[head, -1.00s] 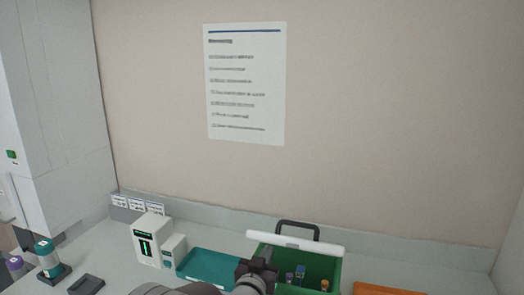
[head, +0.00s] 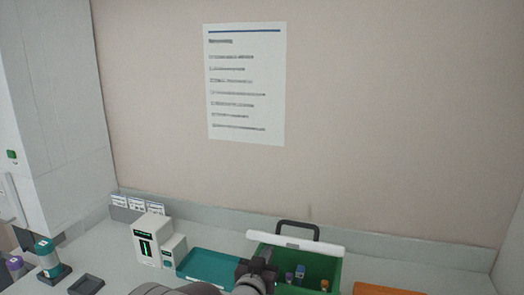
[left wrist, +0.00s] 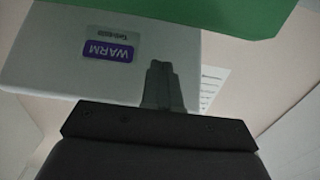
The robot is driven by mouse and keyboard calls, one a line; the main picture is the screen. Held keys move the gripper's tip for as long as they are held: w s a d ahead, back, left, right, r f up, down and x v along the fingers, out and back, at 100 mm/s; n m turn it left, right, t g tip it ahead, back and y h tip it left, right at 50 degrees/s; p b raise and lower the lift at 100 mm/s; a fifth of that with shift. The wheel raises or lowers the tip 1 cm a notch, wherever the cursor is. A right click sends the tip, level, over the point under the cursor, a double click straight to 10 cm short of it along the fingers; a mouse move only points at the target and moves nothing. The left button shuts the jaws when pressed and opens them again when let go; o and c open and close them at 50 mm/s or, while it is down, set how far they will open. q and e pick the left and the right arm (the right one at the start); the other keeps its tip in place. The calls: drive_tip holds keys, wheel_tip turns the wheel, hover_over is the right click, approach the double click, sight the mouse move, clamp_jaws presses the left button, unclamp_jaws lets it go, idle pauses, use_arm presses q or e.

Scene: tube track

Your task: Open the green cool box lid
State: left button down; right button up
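The green cool box (head: 325,268) stands on the bench at the lower middle of the head view. Its white lid (head: 318,245) is raised along the back, with a dark handle (head: 297,226) above it, and the inside is visible. My left gripper (head: 258,267) is at the box's left side, close to the lid's left end; I cannot tell if it touches. In the left wrist view, its fingers (left wrist: 161,86) are together in front of a white panel (left wrist: 60,65) with a purple WARM label (left wrist: 112,51). A green surface (left wrist: 190,12) shows above. My right gripper is out of view.
Several small vials (head: 300,272) stand inside the box. A teal tray (head: 205,265) lies left of it, beside white devices (head: 152,240). An orange tray (head: 385,289) lies right of it. The wall (head: 400,120) is close behind; bench at the right is clear.

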sight(270, 240)
use_arm(q)
drive_tip(key=shift+w+r, duration=0.1)
drive_tip(key=shift+r, duration=0.2)
drive_tip(key=shift+w+d+r, duration=0.2)
drive_tip(key=shift+w+r, duration=0.35)
drive_tip(key=shift+w+d+r, duration=0.2)
drive_tip(key=shift+w+r, duration=0.35)
